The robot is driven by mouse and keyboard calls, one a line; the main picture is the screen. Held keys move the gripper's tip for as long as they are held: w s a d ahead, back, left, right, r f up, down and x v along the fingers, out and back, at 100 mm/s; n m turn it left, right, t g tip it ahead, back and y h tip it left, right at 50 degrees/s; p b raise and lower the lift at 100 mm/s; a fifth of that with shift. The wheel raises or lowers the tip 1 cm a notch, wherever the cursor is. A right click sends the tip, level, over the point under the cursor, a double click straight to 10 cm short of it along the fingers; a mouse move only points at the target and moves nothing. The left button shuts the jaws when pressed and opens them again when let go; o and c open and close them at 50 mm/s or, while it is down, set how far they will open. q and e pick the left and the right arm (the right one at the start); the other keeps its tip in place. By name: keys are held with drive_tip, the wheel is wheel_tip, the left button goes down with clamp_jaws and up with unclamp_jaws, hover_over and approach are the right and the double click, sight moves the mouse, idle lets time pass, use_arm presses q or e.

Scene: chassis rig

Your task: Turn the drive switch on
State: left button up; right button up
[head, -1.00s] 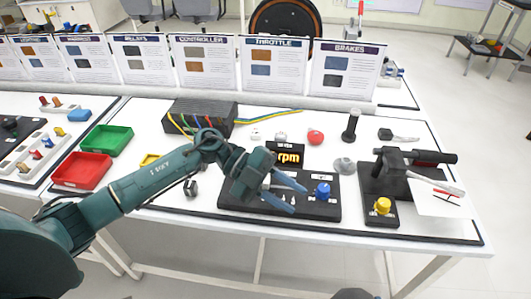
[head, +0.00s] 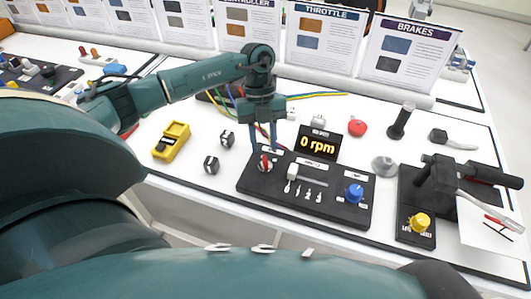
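The black control panel (head: 330,210) lies at the front of the table, with a 0 rpm display (head: 318,143) behind it. At its left end is a small rotary switch with a red pointer (head: 264,163), seemingly the drive switch; its labels are too small to read. My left gripper (head: 263,148) points down over this switch, its two fingers apart on either side of the red pointer. Whether they touch it cannot be told. The panel also has a white-handled slider (head: 305,174), several small toggles and a blue knob (head: 354,192). My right gripper is not in view.
A black stand with a lever (head: 441,180) and yellow knob (head: 420,222) stands right of the panel. A yellow meter (head: 171,140) and two small dark cubes lie left. Upright cards (head: 320,40) line the back.

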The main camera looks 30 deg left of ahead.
sight(266, 161)
use_arm(q)
drive_tip(key=shift+x, duration=2.2)
clamp_jaws()
